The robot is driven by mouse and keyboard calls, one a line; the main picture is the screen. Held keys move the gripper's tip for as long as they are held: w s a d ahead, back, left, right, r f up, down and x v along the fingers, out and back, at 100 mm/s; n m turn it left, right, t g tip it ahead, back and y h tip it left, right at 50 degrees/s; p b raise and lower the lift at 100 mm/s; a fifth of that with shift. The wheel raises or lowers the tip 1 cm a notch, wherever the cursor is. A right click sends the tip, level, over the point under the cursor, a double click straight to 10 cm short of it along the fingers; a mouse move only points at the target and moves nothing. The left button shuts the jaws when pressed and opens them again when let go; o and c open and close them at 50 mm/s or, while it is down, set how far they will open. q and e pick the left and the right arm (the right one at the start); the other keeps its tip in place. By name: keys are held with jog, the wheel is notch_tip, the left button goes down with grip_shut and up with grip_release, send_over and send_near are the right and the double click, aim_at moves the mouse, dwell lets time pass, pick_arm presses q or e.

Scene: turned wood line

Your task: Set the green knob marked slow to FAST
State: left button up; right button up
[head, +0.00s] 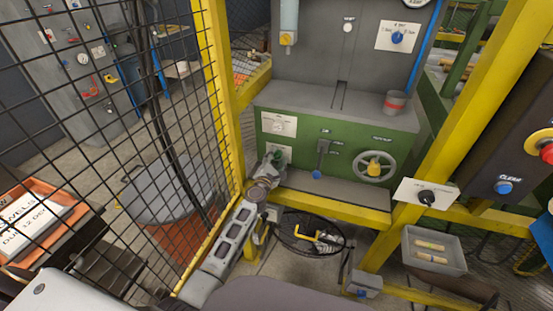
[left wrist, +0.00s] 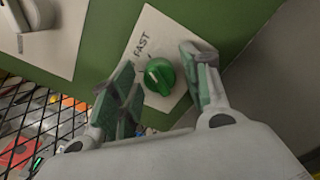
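The green knob (left wrist: 160,76) is round and sits on a white plate (left wrist: 148,45) on the green machine front. The word FAST is readable on the plate, at the knob's upper left in the left wrist view; no other word shows there. I cannot tell for sure which way the knob points. My left gripper (left wrist: 158,60) is open, with one finger on each side of the knob and gaps between. In the head view my left gripper (head: 276,160) is at the lower left of the green panel (head: 345,138) and hides the knob. My right gripper is not in view.
Another white plate with a pale knob (head: 278,124) sits just above. A lever (head: 322,150) and a handwheel (head: 375,167) are to the right. A yellow post (head: 217,85) and black mesh fence (head: 150,130) stand close on the left.

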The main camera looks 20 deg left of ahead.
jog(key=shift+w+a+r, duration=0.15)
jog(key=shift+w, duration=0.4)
pick_arm(q)
jog(key=shift+n, duration=0.4)
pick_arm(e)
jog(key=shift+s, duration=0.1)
pick_arm(q)
jog(key=shift+a+n+b, duration=0.1)
jog(key=shift+n+b, duration=0.25)
jog(key=shift+n, duration=1.95)
jog(key=shift+n+b, duration=0.3)
jog(key=shift+n, duration=1.2)
jog(key=shift+n+b, duration=0.5)
jog(key=shift+n, duration=1.3)
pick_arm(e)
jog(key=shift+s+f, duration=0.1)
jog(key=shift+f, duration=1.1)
